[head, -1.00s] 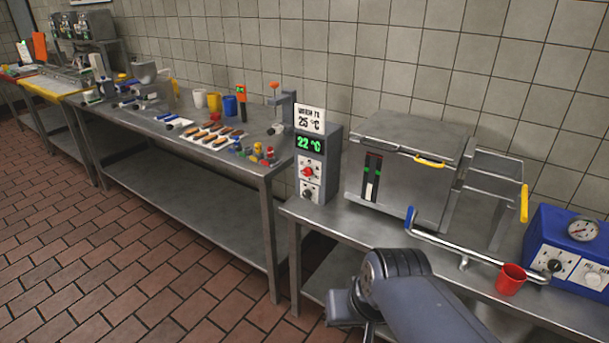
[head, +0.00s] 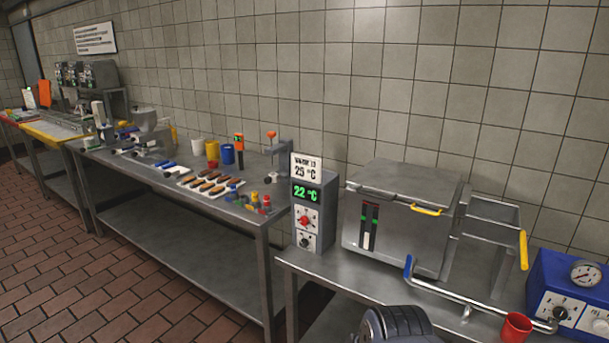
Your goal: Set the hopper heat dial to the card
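The grey heat control box (head: 318,200) stands on the left end of the right-hand steel table. A red dial (head: 304,220) on a white plate sits under the display. A dark dial (head: 304,241) on another white plate is below that. The dials' exact settings are too small to read. Part of my arm shows at the bottom edge; my gripper is out of view.
The steel hopper (head: 400,225) with a yellow handle (head: 426,209) stands right of the box. A bent pipe with a blue end (head: 408,266), a red cup (head: 516,327) and a blue gauge box (head: 572,300) are further right. The left table (head: 150,180) holds trays and cups.

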